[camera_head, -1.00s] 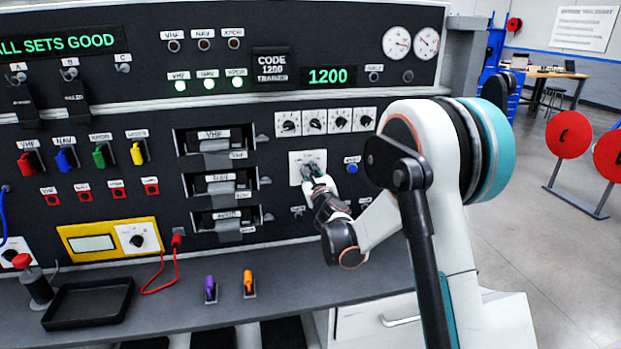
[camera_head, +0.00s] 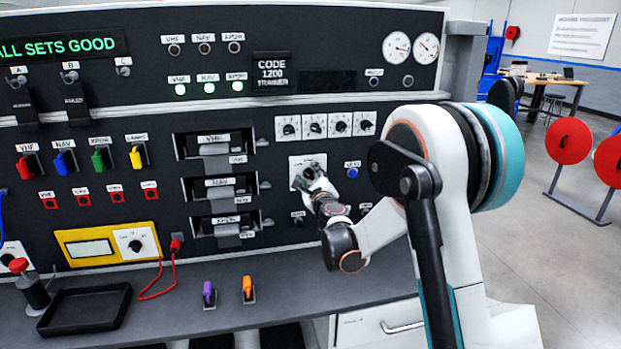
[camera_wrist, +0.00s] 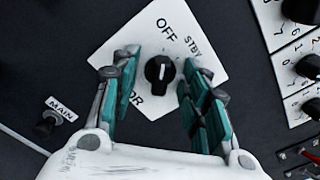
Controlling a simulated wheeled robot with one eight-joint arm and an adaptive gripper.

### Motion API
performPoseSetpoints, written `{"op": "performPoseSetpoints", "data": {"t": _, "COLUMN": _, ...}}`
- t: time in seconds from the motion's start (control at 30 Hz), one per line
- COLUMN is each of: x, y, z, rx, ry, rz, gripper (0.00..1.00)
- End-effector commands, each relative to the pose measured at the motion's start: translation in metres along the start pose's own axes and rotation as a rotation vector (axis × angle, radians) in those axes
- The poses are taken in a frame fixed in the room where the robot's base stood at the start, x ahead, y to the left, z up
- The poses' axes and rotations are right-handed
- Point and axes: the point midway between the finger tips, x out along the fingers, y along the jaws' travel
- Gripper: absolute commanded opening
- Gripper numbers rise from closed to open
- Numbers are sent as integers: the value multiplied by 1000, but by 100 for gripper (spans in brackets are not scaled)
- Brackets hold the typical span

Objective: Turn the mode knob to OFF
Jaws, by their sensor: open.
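The mode knob (camera_wrist: 160,70) is a small black knob on a white square plate (camera_wrist: 187,30) marked OFF and STBY, with another label partly covered. A pale mark on the knob runs roughly up and down in the wrist view, in line with the OFF label. My gripper (camera_wrist: 160,80) is open, its teal-padded fingers on either side of the knob with gaps showing. In the head view the plate (camera_head: 296,164) is on the dark panel, and my gripper (camera_head: 316,184) is just in front of it, partly hiding the knob.
The display (camera_head: 328,82) beside the CODE 1200 TRAINER label is dark. A row of small dial knobs (camera_head: 315,126) is above the plate, and a blue button (camera_head: 352,173) is to its right. A MAIN switch (camera_wrist: 47,124) is near my left finger in the wrist view.

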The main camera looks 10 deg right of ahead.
Motion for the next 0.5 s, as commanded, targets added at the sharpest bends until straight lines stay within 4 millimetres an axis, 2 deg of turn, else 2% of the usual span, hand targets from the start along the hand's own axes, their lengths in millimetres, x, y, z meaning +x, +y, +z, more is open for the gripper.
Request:
{"op": "performPoseSetpoints", "data": {"t": 0.3, "x": -1, "y": 0, "z": 0, "rx": 0, "ry": 0, "rz": 0, "gripper": 43}}
{"op": "performPoseSetpoints", "data": {"t": 0.5, "x": -11, "y": 0, "z": 0, "rx": 0, "ry": 0, "rz": 0, "gripper": 43}}
